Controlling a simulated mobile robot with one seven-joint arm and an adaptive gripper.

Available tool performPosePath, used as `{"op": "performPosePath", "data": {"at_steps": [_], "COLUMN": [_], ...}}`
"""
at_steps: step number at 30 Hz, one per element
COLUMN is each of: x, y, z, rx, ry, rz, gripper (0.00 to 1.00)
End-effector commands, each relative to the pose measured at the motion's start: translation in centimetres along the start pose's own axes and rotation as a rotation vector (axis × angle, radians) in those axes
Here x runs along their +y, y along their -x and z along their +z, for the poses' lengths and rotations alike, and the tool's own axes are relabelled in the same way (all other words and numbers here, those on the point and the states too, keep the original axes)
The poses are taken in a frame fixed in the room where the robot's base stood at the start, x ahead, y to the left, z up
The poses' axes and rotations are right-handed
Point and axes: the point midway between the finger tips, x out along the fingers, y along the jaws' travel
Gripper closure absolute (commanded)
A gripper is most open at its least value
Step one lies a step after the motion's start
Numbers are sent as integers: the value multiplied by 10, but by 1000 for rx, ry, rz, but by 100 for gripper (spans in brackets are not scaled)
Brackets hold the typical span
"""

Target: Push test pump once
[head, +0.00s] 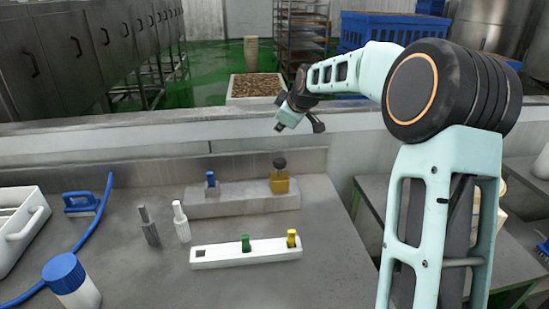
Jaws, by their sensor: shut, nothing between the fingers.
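A yellow block with a dark round knob on top (279,180) stands at the right end of a grey raised block on the steel counter. It looks like the test pump, but no label can be read. The knob is up and nothing touches it. My gripper (281,127) hangs in the air above the counter's back ledge, higher in the picture than the knob and apart from it. It is shut and empty, and its fingertips are small and dark in this view.
The grey block (230,203) also carries a blue-topped piece (211,180). In front lies a white strip (215,258) with green (246,243) and yellow (291,239) pegs.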

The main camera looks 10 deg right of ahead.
Motion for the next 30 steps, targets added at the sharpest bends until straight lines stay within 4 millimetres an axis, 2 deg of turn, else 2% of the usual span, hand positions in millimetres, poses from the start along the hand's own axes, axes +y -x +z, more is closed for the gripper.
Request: {"op": "performPosePath", "data": {"at_steps": [14, 20, 30], "x": [-4, -14, -39], "y": [-4, -18, -52], "z": [3, 13, 38], "rx": [0, -1, -1], "ry": [-1, -1, -2], "rz": [0, -1, -1], "gripper": [100, 100, 100]}}
